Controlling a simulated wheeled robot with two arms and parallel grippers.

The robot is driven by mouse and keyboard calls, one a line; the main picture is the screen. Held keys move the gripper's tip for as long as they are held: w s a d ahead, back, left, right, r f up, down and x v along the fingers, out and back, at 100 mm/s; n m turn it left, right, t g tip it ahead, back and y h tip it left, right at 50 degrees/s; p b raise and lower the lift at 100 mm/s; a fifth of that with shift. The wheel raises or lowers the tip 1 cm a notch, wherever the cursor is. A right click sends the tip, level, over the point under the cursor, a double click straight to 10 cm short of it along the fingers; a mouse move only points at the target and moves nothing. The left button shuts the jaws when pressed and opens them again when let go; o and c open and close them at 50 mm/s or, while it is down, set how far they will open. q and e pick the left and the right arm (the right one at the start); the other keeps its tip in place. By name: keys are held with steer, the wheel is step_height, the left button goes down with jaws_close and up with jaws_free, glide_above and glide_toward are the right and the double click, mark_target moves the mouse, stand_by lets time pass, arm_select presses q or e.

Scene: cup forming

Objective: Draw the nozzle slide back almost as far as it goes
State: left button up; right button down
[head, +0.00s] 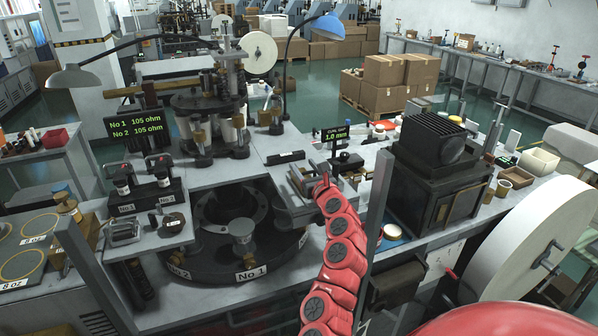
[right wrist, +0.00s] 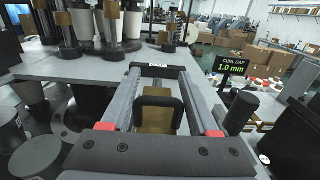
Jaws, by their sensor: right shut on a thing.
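The nozzle slide (head: 296,184) sits at the right edge of the machine's grey top plate, partly covered by my red right arm. In the right wrist view its black U-shaped handle (right wrist: 158,103) shows in front of a brass-coloured block (right wrist: 154,119), between two grey bars. My right gripper (head: 320,184) is at the slide, shut on the handle; its fingertips are hard to make out. A small display (head: 343,138) labelled curl gap reads 1.0 mm; it also shows in the right wrist view (right wrist: 232,67). My left gripper is not in view.
A black ribbed box (head: 437,165) stands to the right of the slide. A black labelled block (head: 285,157) lies on the plate just beyond it. A round turntable (head: 226,262) is at the left, and a large white reel (head: 520,235) at the right.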

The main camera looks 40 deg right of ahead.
steer(key=shift+w+d, duration=0.1)
steer(key=shift+c, duration=1.8)
jaws_free()
steer(key=shift+s, duration=0.55)
steer(key=p+v, duration=0.4)
steer(key=v, duration=1.2)
steer(key=shift+a, duration=0.25)
steer(key=shift+s, duration=0.2)
